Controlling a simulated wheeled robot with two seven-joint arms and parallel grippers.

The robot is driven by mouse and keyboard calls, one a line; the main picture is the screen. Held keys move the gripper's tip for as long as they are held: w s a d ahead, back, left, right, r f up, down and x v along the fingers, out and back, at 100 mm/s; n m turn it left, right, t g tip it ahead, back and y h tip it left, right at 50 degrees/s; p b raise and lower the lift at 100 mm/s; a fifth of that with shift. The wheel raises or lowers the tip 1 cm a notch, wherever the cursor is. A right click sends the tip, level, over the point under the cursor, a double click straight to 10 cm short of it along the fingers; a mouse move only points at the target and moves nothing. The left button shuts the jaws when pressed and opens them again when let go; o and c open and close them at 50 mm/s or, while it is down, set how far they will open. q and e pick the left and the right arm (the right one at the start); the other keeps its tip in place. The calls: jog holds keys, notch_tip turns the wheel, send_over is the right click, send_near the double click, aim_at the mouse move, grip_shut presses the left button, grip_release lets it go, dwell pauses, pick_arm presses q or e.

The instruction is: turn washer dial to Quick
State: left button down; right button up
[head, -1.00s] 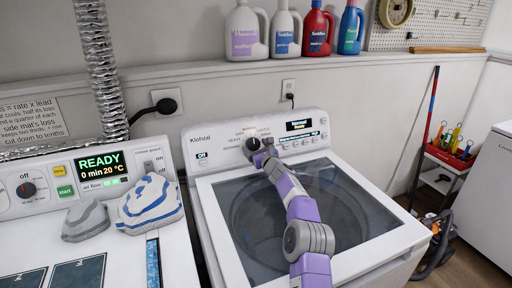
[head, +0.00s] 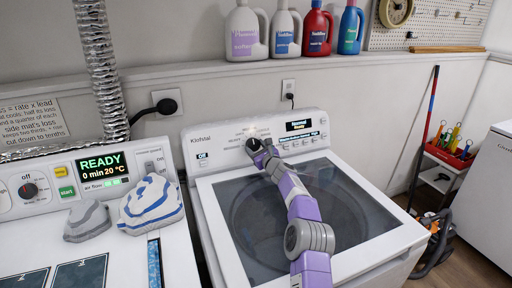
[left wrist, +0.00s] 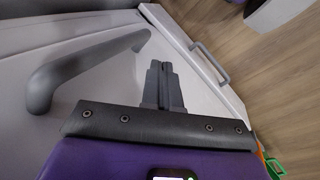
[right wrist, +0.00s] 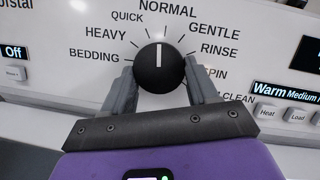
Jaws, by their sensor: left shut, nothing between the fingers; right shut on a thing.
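The washer dial (right wrist: 160,68) is a round black knob with a white pointer line. In the right wrist view the pointer stands straight up, toward the NORMAL label (right wrist: 167,11); the QUICK label (right wrist: 127,17) is up and to its left. My right gripper (right wrist: 163,85) is shut on the dial, one finger on each side. In the head view my right gripper (head: 264,153) reaches across the washer lid and partly hides the dial. The washer display (head: 299,125) is lit and seems to read Normal. My left gripper (left wrist: 163,72) is shut and empty, away from the dial.
The dryer (head: 115,255) stands left of the washer (head: 385,245), with two stones (head: 150,203) on its top. Bottles (head: 318,32) line the shelf above. In the left wrist view a grey bar handle (left wrist: 85,68) is beside my left gripper.

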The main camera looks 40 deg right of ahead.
jog(key=n+p, duration=0.1)
jog(key=n+y+p, duration=0.1)
jog(key=n, duration=0.1)
jog(key=shift+d+r+p, duration=0.15)
jog(key=shift+r+p, duration=0.05)
jog(key=shift+p, duration=0.2)
jog(key=shift+f+n+y+p, duration=0.1)
jog(key=shift+n+y+p, duration=0.4)
jog(key=shift+n+p, duration=0.6)
jog(key=shift+d, duration=0.1)
jog(key=o, duration=1.1)
jog(key=shift+c, duration=0.2)
jog(key=shift+s+b, duration=0.15)
jog(key=shift+b, duration=0.15)
